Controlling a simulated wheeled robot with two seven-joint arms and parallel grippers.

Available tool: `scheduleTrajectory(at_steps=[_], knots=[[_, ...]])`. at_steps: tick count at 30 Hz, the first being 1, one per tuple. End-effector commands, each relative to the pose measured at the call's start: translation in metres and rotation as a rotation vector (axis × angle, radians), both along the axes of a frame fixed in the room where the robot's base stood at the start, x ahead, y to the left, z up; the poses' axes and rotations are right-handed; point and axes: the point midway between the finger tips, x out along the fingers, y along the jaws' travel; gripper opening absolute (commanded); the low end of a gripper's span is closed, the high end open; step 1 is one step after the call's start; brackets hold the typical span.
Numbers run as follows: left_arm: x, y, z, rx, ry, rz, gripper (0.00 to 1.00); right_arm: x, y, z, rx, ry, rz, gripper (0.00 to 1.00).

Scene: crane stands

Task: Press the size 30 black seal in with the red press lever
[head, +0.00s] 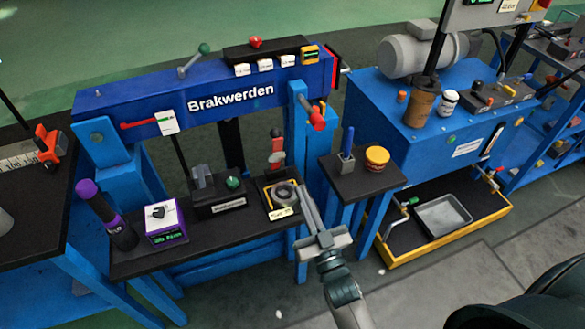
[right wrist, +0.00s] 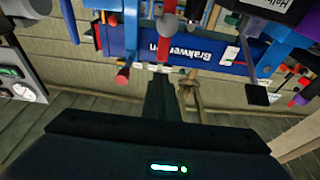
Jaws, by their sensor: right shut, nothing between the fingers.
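A blue press frame marked Brakwerden (head: 150,104) stands over a dark bench. I cannot tell which part is the size 30 black seal. My right gripper (head: 306,203) is shut and empty, just right of the fixture. My left gripper is out of view.
A red-ended handle (head: 317,118) juts from the right post. A side table (head: 362,183) holds a yellow jar (head: 377,157) and a blue-handled tool. A purple-capped bottle (head: 100,205) and display box (head: 166,222) are at left. A yellow-edged tray shelf (head: 440,246) is at right.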

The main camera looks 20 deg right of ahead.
Motion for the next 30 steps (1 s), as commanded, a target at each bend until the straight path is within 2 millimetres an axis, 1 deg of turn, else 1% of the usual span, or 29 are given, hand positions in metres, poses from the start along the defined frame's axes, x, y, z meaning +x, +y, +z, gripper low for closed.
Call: scheduleTrajectory(at_steps=[5, 8, 11, 21, 27, 30], knots=[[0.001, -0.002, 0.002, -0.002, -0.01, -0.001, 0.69, 0.012, 0.0, 0.005, 0.0, -0.002, 0.0, 0.0], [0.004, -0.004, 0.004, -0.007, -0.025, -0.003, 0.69, 0.023, 0.001, 0.008, 0.0, -0.001, 0.0, 0.0], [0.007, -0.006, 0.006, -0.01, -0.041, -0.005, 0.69, 0.038, 0.001, 0.013, 0.0, -0.002, 0.0, 0.0], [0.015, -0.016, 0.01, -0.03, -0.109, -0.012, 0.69, 0.095, 0.003, 0.029, 0.0, -0.002, 0.0, 0.0], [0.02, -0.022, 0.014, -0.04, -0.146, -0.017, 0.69, 0.121, 0.004, 0.035, 0.0, -0.001, 0.0, 0.0], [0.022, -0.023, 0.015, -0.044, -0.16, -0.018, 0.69, 0.128, 0.005, 0.037, 0.0, 0.0, 0.0, 0.0]])
